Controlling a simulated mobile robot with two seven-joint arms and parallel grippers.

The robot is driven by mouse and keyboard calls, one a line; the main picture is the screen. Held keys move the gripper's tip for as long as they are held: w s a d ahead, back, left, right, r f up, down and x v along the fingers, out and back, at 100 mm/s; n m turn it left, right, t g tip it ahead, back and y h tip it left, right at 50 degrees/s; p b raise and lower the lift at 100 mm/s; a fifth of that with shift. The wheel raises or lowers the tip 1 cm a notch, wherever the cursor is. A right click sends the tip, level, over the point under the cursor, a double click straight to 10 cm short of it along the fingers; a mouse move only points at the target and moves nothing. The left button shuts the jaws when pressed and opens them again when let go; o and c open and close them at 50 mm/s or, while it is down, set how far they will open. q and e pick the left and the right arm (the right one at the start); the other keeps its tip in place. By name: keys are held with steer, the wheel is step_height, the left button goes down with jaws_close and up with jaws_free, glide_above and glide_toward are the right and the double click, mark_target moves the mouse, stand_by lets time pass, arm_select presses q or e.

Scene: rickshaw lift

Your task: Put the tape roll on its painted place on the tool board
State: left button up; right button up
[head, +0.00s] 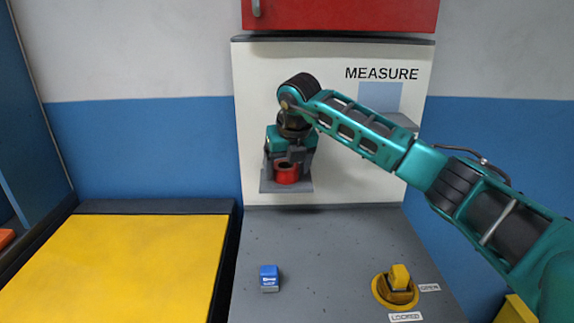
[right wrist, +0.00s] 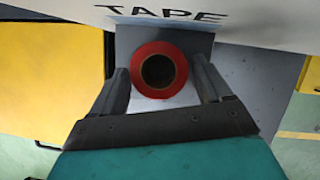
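The red tape roll (head: 287,175) sits on a small grey ledge (head: 301,187) at the lower left of the white tool board (head: 258,90). In the right wrist view the roll (right wrist: 138,77) shows its dark round hole and lies under the word TAPE on the board. My right gripper (head: 289,160) is at the roll. Its two fingers (right wrist: 160,80) stand on either side of the roll with a narrow gap at each side, so it looks open. A pale patch shows on the ledge beside the roll. My left gripper is not in view.
A pale blue painted patch (head: 380,97) is under MEASURE, with another grey ledge (head: 404,121) below. A blue block (head: 269,278) and a yellow switch (head: 398,284) are on the grey counter (head: 325,250). A yellow-topped surface (head: 115,265) is at left, a red cabinet (head: 340,14) above.

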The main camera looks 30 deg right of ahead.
steer(key=shift+o, duration=0.6)
steer(key=shift+r, duration=0.15)
steer(key=shift+r, duration=0.3)
steer(key=v, duration=1.1)
steer(key=shift+r+p, duration=0.25)
steer(key=shift+p, duration=0.2)
steer(key=shift+s+a, duration=0.1)
